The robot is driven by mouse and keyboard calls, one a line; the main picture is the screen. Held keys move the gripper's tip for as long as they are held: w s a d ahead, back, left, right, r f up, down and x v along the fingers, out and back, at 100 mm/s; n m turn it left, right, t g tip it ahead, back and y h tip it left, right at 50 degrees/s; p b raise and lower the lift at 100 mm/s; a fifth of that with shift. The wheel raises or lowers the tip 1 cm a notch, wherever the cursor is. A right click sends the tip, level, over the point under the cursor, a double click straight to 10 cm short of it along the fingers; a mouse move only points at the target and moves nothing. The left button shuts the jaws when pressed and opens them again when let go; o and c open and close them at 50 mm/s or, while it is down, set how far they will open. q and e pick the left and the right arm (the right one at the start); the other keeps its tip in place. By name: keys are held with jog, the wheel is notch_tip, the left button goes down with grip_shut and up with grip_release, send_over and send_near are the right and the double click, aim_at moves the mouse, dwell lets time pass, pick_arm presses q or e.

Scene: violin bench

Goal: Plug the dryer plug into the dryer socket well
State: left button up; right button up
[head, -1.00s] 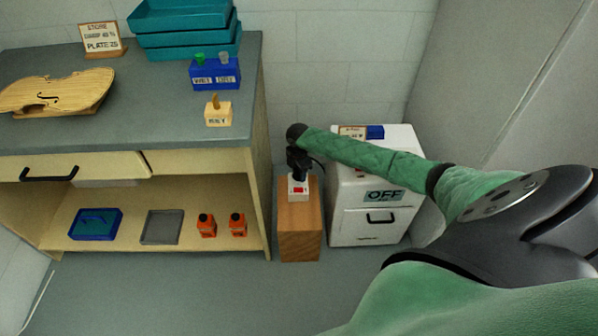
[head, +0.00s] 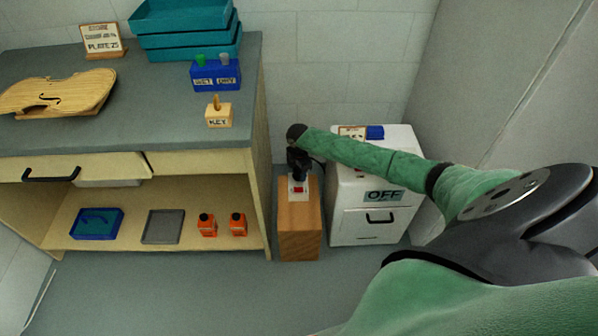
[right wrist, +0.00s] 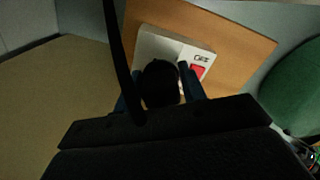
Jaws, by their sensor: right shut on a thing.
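The dryer socket (head: 299,187) is a small white block with a red switch on top of a wooden post (head: 298,228). It also shows in the right wrist view as a white plate (right wrist: 150,43) with a red switch (right wrist: 198,71). My right gripper (head: 299,172) points down over the socket. In the right wrist view it is shut on the black dryer plug (right wrist: 160,82), which is over the white plate. The plug's underside and the socket's well are hidden, so I cannot tell whether it is seated. A black cord (right wrist: 118,60) runs up from it. My left gripper is out of view.
A white dryer cabinet (head: 375,215) marked OFF stands right of the post. A bench (head: 150,120) at left bears a violin body (head: 58,92), teal trays (head: 185,40), a blue block (head: 215,76) and a key block (head: 219,114). The front floor is clear.

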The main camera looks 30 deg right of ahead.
jog(key=shift+p, duration=0.5)
dwell(0.7)
jog(key=shift+f+b, duration=0.4)
jog(key=shift+f, duration=0.6)
jog(key=o, duration=1)
jog(key=shift+r, duration=3.85)
